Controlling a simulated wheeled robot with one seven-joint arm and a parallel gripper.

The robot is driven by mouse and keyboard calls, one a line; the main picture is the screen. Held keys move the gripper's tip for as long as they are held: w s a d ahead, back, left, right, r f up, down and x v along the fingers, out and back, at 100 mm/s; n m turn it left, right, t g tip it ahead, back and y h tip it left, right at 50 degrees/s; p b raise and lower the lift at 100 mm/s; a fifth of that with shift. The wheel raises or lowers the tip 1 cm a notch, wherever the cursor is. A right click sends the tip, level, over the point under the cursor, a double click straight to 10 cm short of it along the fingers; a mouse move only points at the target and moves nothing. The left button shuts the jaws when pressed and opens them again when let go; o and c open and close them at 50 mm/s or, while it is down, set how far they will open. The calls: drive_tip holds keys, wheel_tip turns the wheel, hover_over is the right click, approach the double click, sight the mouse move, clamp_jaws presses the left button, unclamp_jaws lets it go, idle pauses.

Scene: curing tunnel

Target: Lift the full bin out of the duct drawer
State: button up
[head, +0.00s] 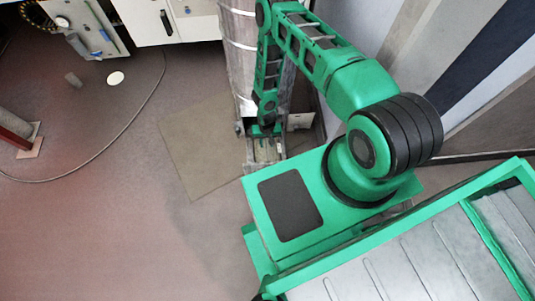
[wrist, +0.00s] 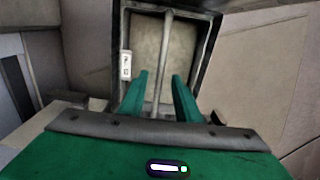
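The bin (wrist: 178,45) shows in the wrist view as a dark-walled box filled with beige, flat-looking material. A thin grey bar (wrist: 166,40), seemingly its handle, runs lengthwise over it. The dark frame around it looks like the duct drawer (wrist: 206,62); I cannot clearly tell the bin's wall from it. My gripper (wrist: 159,75) is open, its green fingers on either side of the bar with gaps showing. In the head view my gripper (head: 265,130) points down at the drawer (head: 250,158) at the foot of the silver duct; the fingertips are hard to see there.
The silver duct (head: 240,55) stands right behind the drawer. A white label (wrist: 126,64) is on the left side of the frame. White cabinets (head: 180,18) line the back. A cable (head: 125,122) curves over the floor at left. The floor (head: 110,220) front left is clear.

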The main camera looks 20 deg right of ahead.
sight(267, 146)
drive_tip(key=shift+f, duration=1.9)
drive_tip(key=shift+c, duration=0.2)
clamp_jaws()
